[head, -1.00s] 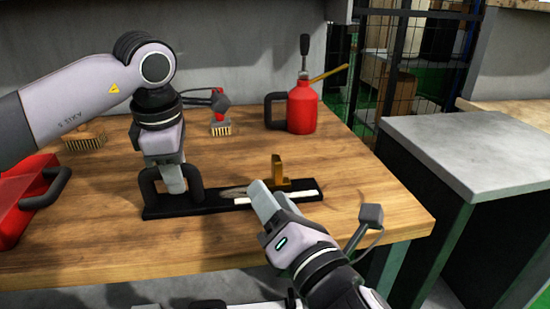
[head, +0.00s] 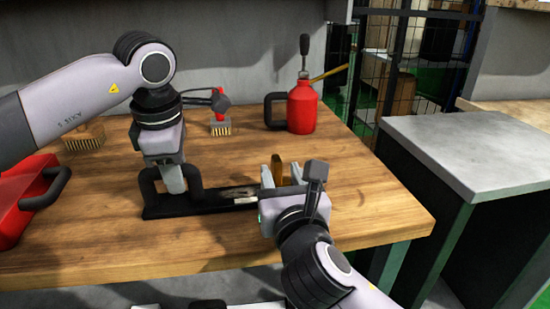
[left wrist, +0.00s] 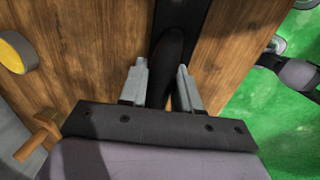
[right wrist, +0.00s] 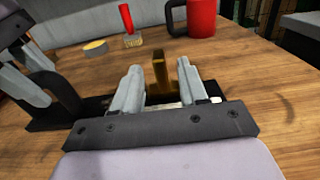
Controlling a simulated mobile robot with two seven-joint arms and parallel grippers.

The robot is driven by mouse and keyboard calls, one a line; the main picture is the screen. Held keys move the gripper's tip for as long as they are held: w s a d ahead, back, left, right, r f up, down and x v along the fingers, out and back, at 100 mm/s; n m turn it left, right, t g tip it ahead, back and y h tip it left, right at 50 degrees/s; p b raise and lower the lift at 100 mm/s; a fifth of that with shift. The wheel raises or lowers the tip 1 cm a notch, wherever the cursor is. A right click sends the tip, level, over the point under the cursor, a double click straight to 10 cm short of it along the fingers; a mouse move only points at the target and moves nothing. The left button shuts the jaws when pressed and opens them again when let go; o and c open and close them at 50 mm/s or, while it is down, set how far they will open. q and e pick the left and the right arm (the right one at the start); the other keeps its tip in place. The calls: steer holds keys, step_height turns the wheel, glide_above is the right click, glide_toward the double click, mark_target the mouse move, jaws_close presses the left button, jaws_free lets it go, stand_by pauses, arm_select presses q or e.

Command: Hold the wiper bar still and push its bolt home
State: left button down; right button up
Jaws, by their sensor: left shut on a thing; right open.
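The wiper bar (head: 215,203) is a long black bar lying on the wooden bench, with a raised black handle (head: 148,183) at its left end. My left gripper (head: 175,185) is shut on this handle, which also shows between its fingers in the left wrist view (left wrist: 172,65). An upright brass piece, which looks like the bolt (head: 277,168), stands at the bar's right end. My right gripper (head: 282,178) is open there.
A red oil can (head: 302,108) stands at the back of the bench (head: 370,215). Brushes (head: 220,127) lie behind the bar, and a red box with a black handle (head: 22,195) is at the left. The bench right of the bar is clear.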

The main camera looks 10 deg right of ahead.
mark_target(276, 159)
steer(key=shift+w, duration=3.1)
jaws_close()
steer(key=shift+d, duration=0.1)
